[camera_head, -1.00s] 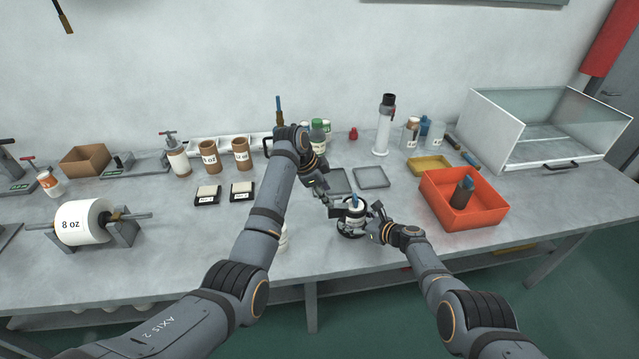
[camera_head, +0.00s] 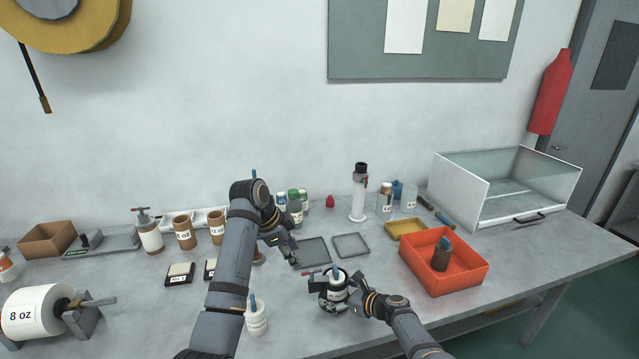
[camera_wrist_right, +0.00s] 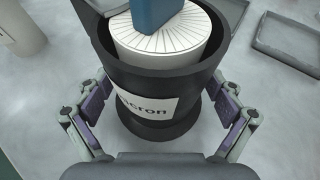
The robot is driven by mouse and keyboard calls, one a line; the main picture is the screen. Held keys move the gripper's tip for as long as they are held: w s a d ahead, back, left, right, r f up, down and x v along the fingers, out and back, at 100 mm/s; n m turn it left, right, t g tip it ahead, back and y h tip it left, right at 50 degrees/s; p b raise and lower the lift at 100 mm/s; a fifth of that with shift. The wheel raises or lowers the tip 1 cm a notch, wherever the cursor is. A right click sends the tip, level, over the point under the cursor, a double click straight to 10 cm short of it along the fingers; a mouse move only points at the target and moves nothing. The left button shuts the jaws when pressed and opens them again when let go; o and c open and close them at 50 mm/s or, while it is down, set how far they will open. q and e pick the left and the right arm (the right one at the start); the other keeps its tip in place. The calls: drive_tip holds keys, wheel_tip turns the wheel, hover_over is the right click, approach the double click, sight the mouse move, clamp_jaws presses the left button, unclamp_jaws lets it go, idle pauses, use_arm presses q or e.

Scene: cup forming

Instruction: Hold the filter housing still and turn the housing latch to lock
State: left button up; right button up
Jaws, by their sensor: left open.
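The filter housing (camera_head: 331,297) is a dark round cup on the bench; in the right wrist view the housing (camera_wrist_right: 165,80) has a white label ending in "cron". A white ribbed filter (camera_wrist_right: 168,38) with a blue grip (camera_wrist_right: 155,12) sits inside it. A small lever with a red end (camera_head: 310,273), seemingly the latch, sticks out left from the housing's rim. My right gripper (camera_head: 350,292) has its fingers on both sides of the housing, seemingly pressed against it. My left gripper (camera_head: 285,248) is open and empty, above and left of the housing, apart from it.
A white container with a blue top (camera_head: 257,318) stands left of the housing. Two grey trays, one at the right (camera_head: 351,245), lie behind it. An orange bin (camera_head: 445,275) stands to the right. Bottles (camera_head: 296,212) stand behind my left gripper.

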idle(0.4)
drive_tip(key=shift+v, duration=0.8)
drive_tip(key=v, duration=1)
drive_tip(key=shift+s+d+r, duration=0.1)
drive_tip(key=shift+d+r, duration=0.05)
